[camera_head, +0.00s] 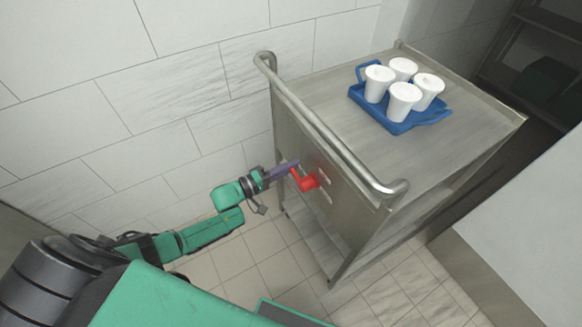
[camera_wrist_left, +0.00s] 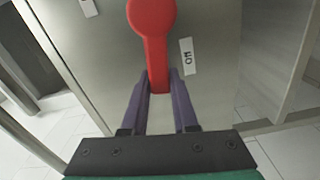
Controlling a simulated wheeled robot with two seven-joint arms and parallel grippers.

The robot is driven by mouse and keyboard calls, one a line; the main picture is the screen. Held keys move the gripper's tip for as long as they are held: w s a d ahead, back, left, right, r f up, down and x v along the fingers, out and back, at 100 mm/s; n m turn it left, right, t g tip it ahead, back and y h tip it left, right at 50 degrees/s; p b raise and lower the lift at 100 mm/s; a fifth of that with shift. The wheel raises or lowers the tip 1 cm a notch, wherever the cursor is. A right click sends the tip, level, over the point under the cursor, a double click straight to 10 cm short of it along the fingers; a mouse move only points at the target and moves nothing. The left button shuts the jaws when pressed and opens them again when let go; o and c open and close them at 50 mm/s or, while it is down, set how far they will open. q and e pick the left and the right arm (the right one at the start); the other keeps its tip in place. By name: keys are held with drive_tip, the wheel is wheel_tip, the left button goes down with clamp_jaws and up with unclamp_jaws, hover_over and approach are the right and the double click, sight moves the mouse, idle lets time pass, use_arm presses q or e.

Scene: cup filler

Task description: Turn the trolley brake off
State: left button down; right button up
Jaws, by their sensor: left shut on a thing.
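The trolley (camera_head: 330,118) is grey metal with a tubular handle. Its red brake lever (camera_head: 308,183) is on the end panel below the handle. In the left wrist view the red lever (camera_wrist_left: 153,40) has a round hub at the top and its arm points down between my fingers, with a white label (camera_wrist_left: 188,57) reading "ON", turned in the picture, to its right. My left gripper (camera_head: 295,167) is at the lever, and its purple fingers (camera_wrist_left: 159,92) are shut on the lever's arm. My right gripper is not in view.
A blue tray (camera_head: 358,94) with several white cups (camera_head: 403,101) stands on the trolley top. The trolley handle (camera_head: 325,135) runs above the lever. A tiled wall is behind, and a pale counter (camera_head: 520,220) is at the right. Tiled floor shows left of the trolley.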

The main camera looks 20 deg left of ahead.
use_arm(q)
drive_tip(key=shift+f+n+b, duration=0.4)
drive_tip(key=shift+f+n, duration=0.35)
drive_tip(key=shift+n, duration=0.15)
drive_tip(key=shift+s, duration=0.1)
drive_tip(key=c, duration=0.7)
unclamp_jaws()
drive_tip(key=shift+r, duration=0.1)
drive_tip(key=v, duration=1.4)
drive_tip(key=shift+s+a, duration=0.15)
drive_tip(key=shift+s, duration=0.05)
